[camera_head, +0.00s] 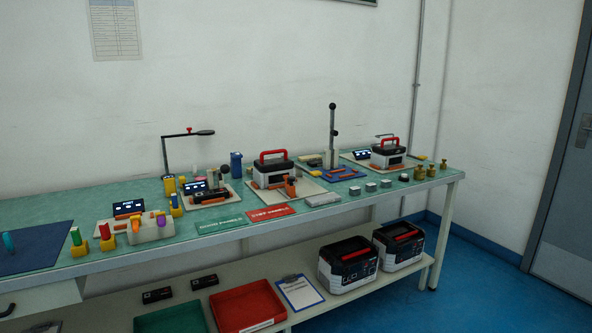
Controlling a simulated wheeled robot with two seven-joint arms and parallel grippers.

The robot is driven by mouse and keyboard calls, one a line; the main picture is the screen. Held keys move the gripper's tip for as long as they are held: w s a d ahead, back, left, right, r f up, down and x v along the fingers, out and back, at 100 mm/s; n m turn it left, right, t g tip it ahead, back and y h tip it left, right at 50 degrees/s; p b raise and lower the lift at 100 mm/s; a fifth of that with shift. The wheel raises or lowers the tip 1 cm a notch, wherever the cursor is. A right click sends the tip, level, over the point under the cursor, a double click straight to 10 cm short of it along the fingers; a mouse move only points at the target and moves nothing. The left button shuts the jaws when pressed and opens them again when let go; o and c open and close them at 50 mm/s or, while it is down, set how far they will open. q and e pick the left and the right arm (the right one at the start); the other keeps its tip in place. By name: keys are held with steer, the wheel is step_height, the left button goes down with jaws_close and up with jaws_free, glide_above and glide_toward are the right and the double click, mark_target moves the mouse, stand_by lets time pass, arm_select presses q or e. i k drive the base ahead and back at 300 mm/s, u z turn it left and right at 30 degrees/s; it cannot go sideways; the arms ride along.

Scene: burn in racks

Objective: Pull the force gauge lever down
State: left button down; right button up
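A second post with a horizontal black arm and a small red knob (189,132) rises at the back left of the bench. Neither of my grippers shows in the head view, and nothing touches either post.
The green-topped bench (285,233) runs along the wall. Red-handled testers (271,171) (388,153) flank the tall post. Small metal blocks (371,187) and brass weights (420,172) stand right of it. A red tray (247,306) and two more testers (348,264) sit on the lower shelf.

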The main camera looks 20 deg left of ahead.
mark_target(224, 169)
steer(key=z, duration=0.5)
steer(key=i, duration=0.9)
steer(key=u, duration=0.55)
steer(key=i, duration=0.95)
steer(key=u, duration=0.95)
